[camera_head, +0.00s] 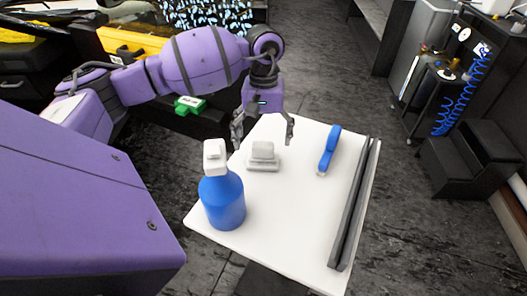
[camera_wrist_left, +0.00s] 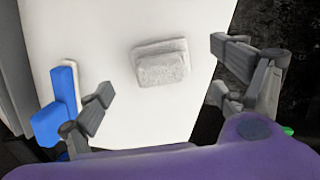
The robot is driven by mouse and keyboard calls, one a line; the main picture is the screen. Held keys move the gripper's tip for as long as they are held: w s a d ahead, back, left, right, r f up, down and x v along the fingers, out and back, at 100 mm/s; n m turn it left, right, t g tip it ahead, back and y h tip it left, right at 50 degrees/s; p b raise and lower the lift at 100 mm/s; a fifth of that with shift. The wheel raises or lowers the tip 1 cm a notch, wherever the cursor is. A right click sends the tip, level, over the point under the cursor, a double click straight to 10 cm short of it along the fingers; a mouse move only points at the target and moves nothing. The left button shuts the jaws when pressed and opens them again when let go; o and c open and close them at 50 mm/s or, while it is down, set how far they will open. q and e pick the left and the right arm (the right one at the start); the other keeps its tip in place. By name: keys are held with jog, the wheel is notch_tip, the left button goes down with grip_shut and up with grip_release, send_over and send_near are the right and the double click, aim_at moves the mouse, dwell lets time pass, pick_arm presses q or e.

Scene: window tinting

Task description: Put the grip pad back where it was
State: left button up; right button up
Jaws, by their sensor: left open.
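The grip pad (camera_head: 263,155), a white-grey block on a slightly wider base, rests on the white table, left of its middle. It also shows between the open fingers in the left wrist view (camera_wrist_left: 160,63), apart from both of them. My left gripper (camera_head: 262,140) is open and empty, its fingers pointing down over the table's back-left edge, just behind the pad. In the left wrist view the fingers (camera_wrist_left: 160,75) are spread wide. My right gripper does not show.
A blue-handled scraper (camera_head: 329,150) lies towards the back right. A long dark bar (camera_head: 354,205) runs along the right edge. The front middle is clear.

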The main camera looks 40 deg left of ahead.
pick_arm(q)
jog(key=shift+w+a+r, duration=0.1)
jog(key=shift+w+r, duration=0.05)
jog(key=shift+r, duration=1.3)
jog(key=shift+w+a+r, duration=0.1)
jog(key=shift+w+r, duration=0.05)
jog(key=shift+r, duration=1.3)
